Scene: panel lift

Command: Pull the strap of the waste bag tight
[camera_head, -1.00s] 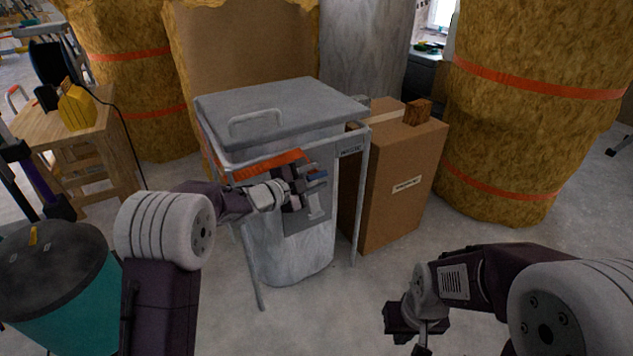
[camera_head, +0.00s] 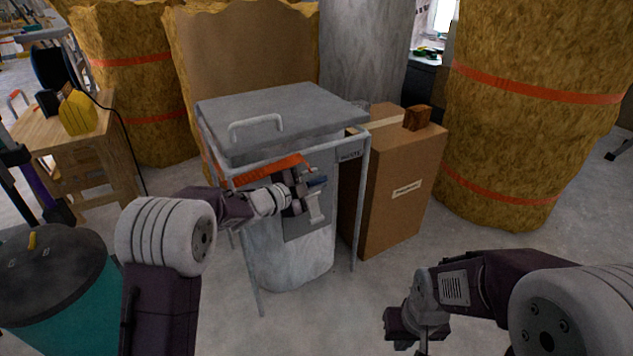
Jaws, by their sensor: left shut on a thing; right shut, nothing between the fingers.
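The waste bag (camera_head: 290,262) is a grey-white bag hanging in a metal frame stand, with a grey lid (camera_head: 280,112) over it. An orange strap (camera_head: 262,170) runs across the bag's upper front, below the frame's rim. My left gripper (camera_head: 306,192) is at the bag's front, over a grey plate, beside the right end of the orange strap. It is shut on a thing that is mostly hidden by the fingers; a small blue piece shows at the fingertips. My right gripper (camera_head: 415,335) is shut and empty, low at the bottom, well apart from the bag.
A cardboard box (camera_head: 400,195) stands close to the stand's right side. Straw-coloured bales with orange bands stand behind and to the right. A teal drum (camera_head: 70,300) is at the lower left, a wooden table (camera_head: 60,140) behind it. The floor between stand and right arm is clear.

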